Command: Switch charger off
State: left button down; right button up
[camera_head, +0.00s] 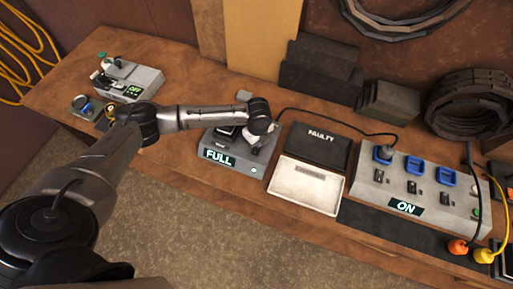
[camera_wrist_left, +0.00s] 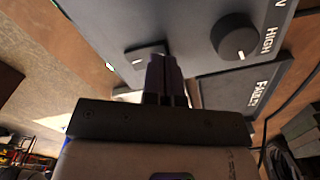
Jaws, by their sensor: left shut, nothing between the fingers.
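The charger (camera_head: 235,160) is a grey box on the bench in the head view, with a lit "FULL" display on its front. In the left wrist view its grey face (camera_wrist_left: 185,20) fills the top. My right gripper is not in view.
Right of the charger lie a black "FAULTY" tray (camera_head: 318,147) and a white tray (camera_head: 306,187). Further right is a grey socket panel (camera_head: 415,185) reading "ON", with a black cable plugged in. A grey device (camera_head: 125,80) reading "OFF" stands at the left.

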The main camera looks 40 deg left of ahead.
pick_arm(q)
jog(key=shift+f, duration=0.65)
jog(key=shift+r, duration=0.1)
dwell(0.3)
jog(key=shift+r+p, duration=0.4)
jog(key=shift+r, duration=0.05)
notch_tip(320, 180, up, 6)
jog(key=p, duration=0.7)
dwell(0.3)
